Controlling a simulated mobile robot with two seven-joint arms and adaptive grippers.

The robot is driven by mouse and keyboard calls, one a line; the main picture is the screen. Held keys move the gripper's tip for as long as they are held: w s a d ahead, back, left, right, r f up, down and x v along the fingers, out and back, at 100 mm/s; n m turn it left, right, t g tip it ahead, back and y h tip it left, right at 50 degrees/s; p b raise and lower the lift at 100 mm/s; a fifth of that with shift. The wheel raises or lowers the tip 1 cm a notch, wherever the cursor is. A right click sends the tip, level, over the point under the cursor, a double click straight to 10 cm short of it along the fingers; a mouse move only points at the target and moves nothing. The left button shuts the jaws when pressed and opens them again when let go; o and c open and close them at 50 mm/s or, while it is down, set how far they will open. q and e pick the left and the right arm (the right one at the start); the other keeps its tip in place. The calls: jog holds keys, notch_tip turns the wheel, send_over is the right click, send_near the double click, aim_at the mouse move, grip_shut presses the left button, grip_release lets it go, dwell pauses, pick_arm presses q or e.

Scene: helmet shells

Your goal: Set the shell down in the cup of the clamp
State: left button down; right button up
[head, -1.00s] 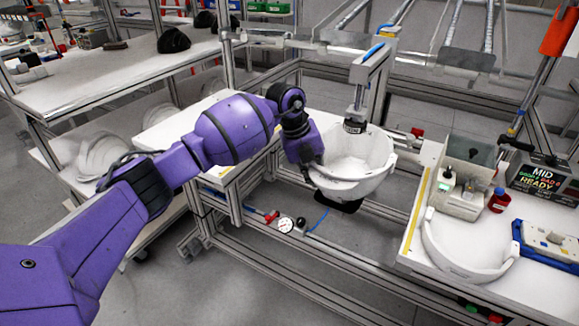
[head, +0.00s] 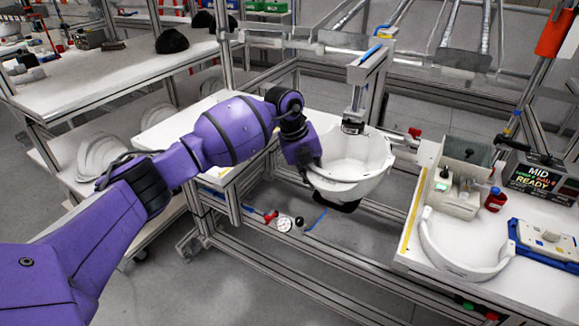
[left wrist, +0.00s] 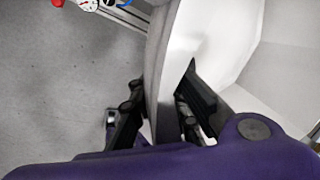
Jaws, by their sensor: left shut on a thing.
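The white helmet shell (head: 352,165) sits open side up at the clamp, in the middle of the head view. My left gripper (head: 313,163) is shut on the shell's left rim. In the left wrist view the fingers of my left gripper (left wrist: 165,112) lie on both sides of the rim of the shell (left wrist: 180,60). The clamp (head: 355,100) has its upper pad above the shell's opening. The black cup (head: 345,206) shows just under the shell; most of it is hidden, so I cannot tell whether the shell touches it. My right gripper is not in view.
A side table at right holds a curved white band (head: 462,258), a blue tray (head: 545,242), a red bottle (head: 496,199) and a sign reading MID and READY (head: 540,175). White shells (head: 98,155) lie on a lower shelf at left. A dial gauge (head: 284,224) sits on the frame below.

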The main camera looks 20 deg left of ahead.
pick_arm(q)
jog(key=shift+w+r, duration=0.1)
jog(key=c, duration=1.6)
grip_release()
jog(key=v, duration=1.2)
